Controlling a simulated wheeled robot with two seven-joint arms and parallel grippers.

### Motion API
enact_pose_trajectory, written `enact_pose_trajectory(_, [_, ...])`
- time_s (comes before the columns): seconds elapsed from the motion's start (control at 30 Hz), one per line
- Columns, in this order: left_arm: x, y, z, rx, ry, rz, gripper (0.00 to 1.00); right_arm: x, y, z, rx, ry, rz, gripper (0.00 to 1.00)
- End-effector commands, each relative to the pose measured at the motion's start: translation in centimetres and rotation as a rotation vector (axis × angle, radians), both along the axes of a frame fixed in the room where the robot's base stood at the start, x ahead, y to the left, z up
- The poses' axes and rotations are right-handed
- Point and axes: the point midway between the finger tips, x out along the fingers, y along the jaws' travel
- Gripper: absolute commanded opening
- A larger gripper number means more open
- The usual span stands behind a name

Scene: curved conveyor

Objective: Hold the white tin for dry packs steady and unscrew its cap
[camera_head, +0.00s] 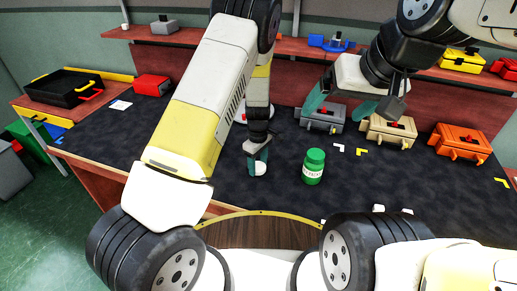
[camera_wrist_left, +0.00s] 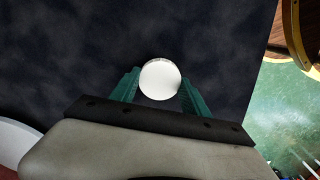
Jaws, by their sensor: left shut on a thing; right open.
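The white tin (camera_head: 258,169) stands on the dark table mat near the middle, mostly covered by my left gripper (camera_head: 258,153). My left gripper points down and is shut on the tin. In the left wrist view the tin's round white top (camera_wrist_left: 160,79) sits between the two green fingers. I cannot tell the cap's edge from the body there. My right gripper (camera_head: 340,106) is open and empty, up and to the right of the tin in the picture, with its fingers spread.
A green bottle (camera_head: 313,166) with a label stands just right of the tin. Grey (camera_head: 322,117), beige (camera_head: 389,132) and orange (camera_head: 465,142) toolboxes line the back right. A black tray (camera_head: 66,86) is at the far left. The mat right of the green bottle is mostly clear.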

Motion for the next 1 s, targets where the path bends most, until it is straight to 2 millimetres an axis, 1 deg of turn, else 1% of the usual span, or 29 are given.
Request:
enact_pose_trajectory(0.03, [0.0,0.0,-0.7,0.001,0.001,0.001,0.05,0.0,0.0,0.0,0.000,0.000,0.000,0.88])
enact_pose_trajectory(0.07, [0.0,0.0,-0.9,0.000,0.000,0.001,0.05,0.0,0.0,0.0,0.000,0.000,0.000,0.88])
enact_pose_trajectory(0.4, [0.0,0.0,-1.2,-0.001,-0.001,0.000,0.05,0.0,0.0,0.0,0.000,0.000,0.000,0.88])
enact_pose_trajectory(0.43, [0.0,0.0,-1.2,-0.001,-0.001,0.000,0.56,0.0,0.0,0.0,0.000,0.000,0.000,0.88])
enact_pose_trajectory(0.53, [0.0,0.0,-1.2,-0.001,-0.001,0.000,0.75,0.0,0.0,0.0,0.000,0.000,0.000,0.88])
enact_pose_trajectory(0.87, [0.0,0.0,-1.1,-0.001,-0.002,0.000,0.76,0.0,0.0,0.0,0.000,0.000,0.000,0.88])
enact_pose_trajectory(1.0, [0.1,-0.1,0.2,-0.002,-0.004,-0.002,0.76,0.0,0.0,0.0,0.000,0.000,0.000,0.88])
